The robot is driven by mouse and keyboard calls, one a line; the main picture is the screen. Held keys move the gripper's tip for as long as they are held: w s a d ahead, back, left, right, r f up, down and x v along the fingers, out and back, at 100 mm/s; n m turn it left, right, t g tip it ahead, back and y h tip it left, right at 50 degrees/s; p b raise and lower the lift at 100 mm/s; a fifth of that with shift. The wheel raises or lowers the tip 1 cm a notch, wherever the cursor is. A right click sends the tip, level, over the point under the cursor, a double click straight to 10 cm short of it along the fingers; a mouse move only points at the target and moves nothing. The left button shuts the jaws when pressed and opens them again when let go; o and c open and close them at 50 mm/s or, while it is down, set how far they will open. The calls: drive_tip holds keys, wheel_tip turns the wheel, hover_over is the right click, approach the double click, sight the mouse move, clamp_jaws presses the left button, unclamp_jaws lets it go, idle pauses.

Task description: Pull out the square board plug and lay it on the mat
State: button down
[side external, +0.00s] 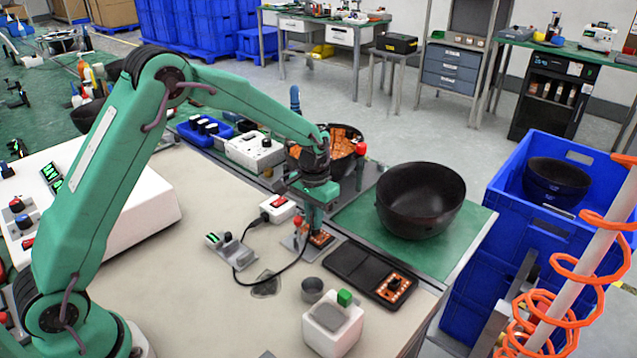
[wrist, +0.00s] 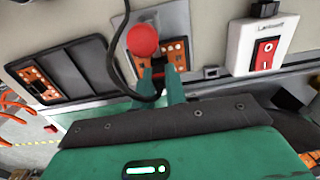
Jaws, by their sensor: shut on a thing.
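In the side external view my gripper (side external: 316,228) points down at a grey fixture with a red knob (side external: 297,221). Its jaws are shut on the square board plug (side external: 321,239), an orange-brown board with dark parts. In the wrist view my teal fingers (wrist: 160,74) reach the board plug (wrist: 176,54), beside the red knob (wrist: 142,40). The fingers partly hide the plug, and I cannot tell if it is clear of its socket. A green mat (side external: 350,217) lies to the right, with a large black bowl (side external: 420,200) on it.
A black cable (side external: 270,272) loops beside the fixture. A white switch box (side external: 278,208) stands close behind. A white block with a green button (side external: 333,325) is near the front.

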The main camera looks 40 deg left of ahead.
drive_tip(key=shift+r, duration=0.65)
drive_tip(key=shift+r, duration=0.35)
drive_tip(key=shift+r, duration=0.7)
drive_tip(key=shift+r, duration=0.35)
drive_tip(key=shift+r, duration=0.65)
drive_tip(key=shift+r, duration=0.15)
wheel_tip(320, 180, up, 9)
drive_tip(key=s+d, duration=0.3)
drive_tip(key=s, duration=1.1)
drive_tip(key=shift+w+a+f, duration=0.1)
drive_tip(key=shift+f, duration=1.3)
drive_tip(key=shift+a+f, duration=0.1)
drive_tip(key=shift+f, duration=1.25)
